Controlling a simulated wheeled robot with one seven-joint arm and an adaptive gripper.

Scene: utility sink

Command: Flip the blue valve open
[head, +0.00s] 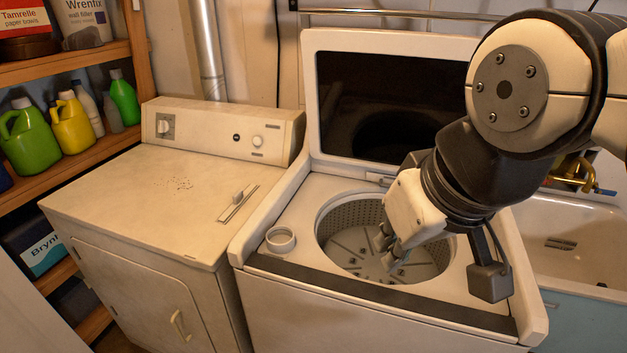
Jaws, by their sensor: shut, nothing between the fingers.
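The blue valve (604,191) shows as a small blue lever at the far right, beside brass pipework (573,172) above the sink. My arm hides part of the brass fitting. I cannot tell how far the lever is turned. My gripper (388,256) points down over the open drum of the top-load washer, well to the left of the valve. Its fingers are shut and empty, and nothing touches the valve.
The washer (262,262) stands in the middle with its lid (385,100) raised. The sink basin (590,240) is on its right. A dryer (150,200) is on the left, then shelves with several bottles (72,125). My arm fills the upper right.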

